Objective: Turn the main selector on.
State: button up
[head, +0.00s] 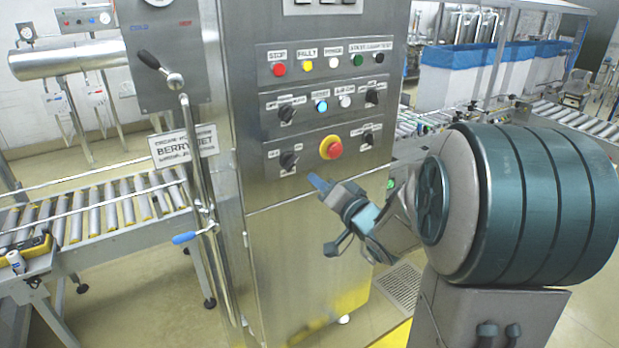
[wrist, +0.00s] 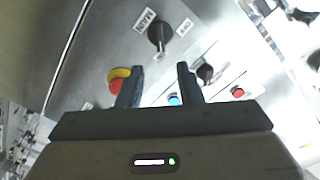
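The main selector is a black rotary knob (head: 289,160) on the lower left of the steel cabinet's control panel. In the wrist view the knob (wrist: 160,38) has a MAIN tag on its left and another small tag on its right. Its exact pointer setting is hard to read. My gripper (head: 324,214) is in front of the cabinet, below and right of the knob, apart from it. In the wrist view its two fingers (wrist: 160,69) are spread with nothing between them, and the knob shows beyond their tips.
A red emergency button (head: 331,147) on a yellow ring is right of the knob. Another black knob (head: 286,115) is above it, and a blue button (head: 321,106) is higher right. A long pipe lever with a blue handle (head: 185,238) stands left of the panel.

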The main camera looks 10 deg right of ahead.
jog(key=v, duration=0.2)
jog(key=shift+s+d, duration=0.1)
jog(key=shift+s, duration=0.2)
dwell(0.3)
jog(key=s+d+f+n+g+h, duration=0.1)
jog(key=s+f+n+g+h, duration=0.1)
jog(key=s+f+g+h, duration=0.45)
jog(key=s+a+n+g, duration=0.1)
jog(key=s+a+g, duration=0.2)
jog(key=s, duration=0.5)
jog(key=s+a+f+n+g, duration=0.1)
jog(key=s+a+n+g, duration=0.1)
jog(key=s+g, duration=0.3)
jog(key=s+a+y, duration=0.1)
jog(key=s, duration=0.2)
jog(key=shift+s+f+n, duration=0.25)
jog(key=shift+s+n, duration=0.05)
jog(key=shift+s, duration=0.05)
dwell(0.4)
